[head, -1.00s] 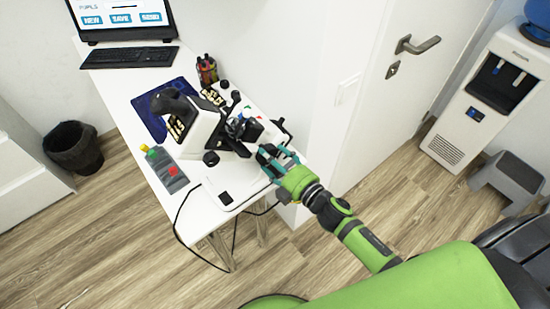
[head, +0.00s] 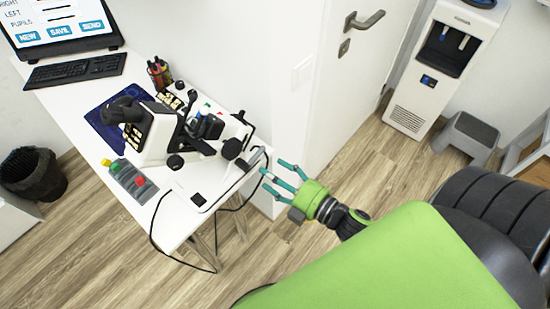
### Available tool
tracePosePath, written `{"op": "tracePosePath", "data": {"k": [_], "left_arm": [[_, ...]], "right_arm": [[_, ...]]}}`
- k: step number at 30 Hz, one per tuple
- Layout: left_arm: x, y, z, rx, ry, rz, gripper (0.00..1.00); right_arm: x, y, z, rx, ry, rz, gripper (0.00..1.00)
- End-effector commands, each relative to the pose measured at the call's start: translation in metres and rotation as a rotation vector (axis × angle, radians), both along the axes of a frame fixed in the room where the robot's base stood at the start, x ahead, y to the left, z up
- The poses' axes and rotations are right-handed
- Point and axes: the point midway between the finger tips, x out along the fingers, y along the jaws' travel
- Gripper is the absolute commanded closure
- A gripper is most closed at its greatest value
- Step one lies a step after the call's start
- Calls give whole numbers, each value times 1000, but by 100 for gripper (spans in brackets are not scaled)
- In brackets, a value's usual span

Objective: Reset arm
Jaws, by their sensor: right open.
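My right gripper (head: 282,177) is green with teal fingers. It is open and empty, with its fingers spread, just right of the white table's (head: 188,222) edge. It points toward the eye-test device (head: 157,140), a white and black instrument with eyepieces and knobs that stands on the table. The fingers appear apart from the device. My right arm comes in from the lower right, partly hidden behind my green body. My left gripper is out of the picture.
A grey button box (head: 131,180), a pen holder (head: 160,73), a keyboard (head: 75,70) and a monitor (head: 58,22) are on the table. A black cable hangs off its front. A bin (head: 33,172) is at left; a door (head: 352,80), water dispenser (head: 437,70) and grey stool (head: 466,138) are at right.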

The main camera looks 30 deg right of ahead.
Motion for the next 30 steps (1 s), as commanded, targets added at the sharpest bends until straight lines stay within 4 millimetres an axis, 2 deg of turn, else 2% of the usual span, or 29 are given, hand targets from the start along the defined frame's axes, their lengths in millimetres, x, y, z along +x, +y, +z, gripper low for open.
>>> {"op": "tracePosePath", "data": {"k": [12,14,16,17,20,21,23,24,26,27,29,30], "left_arm": [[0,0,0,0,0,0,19],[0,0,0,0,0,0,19],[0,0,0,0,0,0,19],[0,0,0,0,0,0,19],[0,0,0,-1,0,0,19],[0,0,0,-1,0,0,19],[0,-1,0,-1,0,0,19],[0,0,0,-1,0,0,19],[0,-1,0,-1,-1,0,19],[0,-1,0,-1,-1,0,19],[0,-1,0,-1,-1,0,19],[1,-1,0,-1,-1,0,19]], "right_arm": [[0,0,-1,2,3,-2,33],[0,-2,-8,9,20,-12,33],[0,-8,-27,28,71,-41,33],[0,-11,-40,40,103,-59,33],[-8,-25,-99,100,256,-149,33],[-14,-32,-127,128,331,-194,33],[-28,-40,-170,173,449,-267,33],[-40,-44,-198,201,529,-316,33],[-62,-48,-239,242,648,-391,33],[-78,-50,-264,266,729,-441,33],[-108,-52,-300,301,850,-520,33],[-129,-51,-322,322,930,-571,33]]}}
